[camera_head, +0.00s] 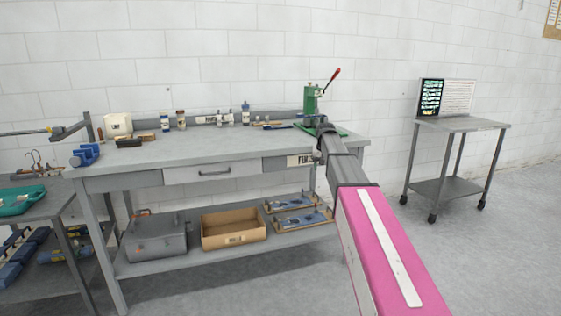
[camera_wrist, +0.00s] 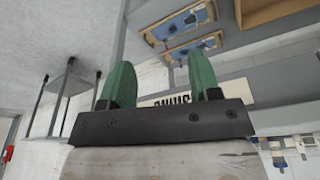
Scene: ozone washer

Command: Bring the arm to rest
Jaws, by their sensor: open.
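My arm reaches forward from the lower right in the head view, its gripper end near the right end of the workbench (camera_head: 220,149). My gripper (camera_wrist: 163,82) shows in the wrist view with two green fingers set well apart. Nothing is between the fingers. In the head view the fingers cannot be made out, as the end of the arm overlaps the bench's right front edge. A green press (camera_head: 312,100) with a red-tipped lever stands on the bench just behind the arm's end. I cannot tell the exact gap between them.
A wheeled cart (camera_head: 455,125) with a screen stands at the right. The bench's lower shelf holds a grey toolbox (camera_head: 156,240), a cardboard box (camera_head: 234,228) and two trays (camera_head: 300,219). A side table with a teal case (camera_head: 20,200) is at left. Floor between bench and cart is clear.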

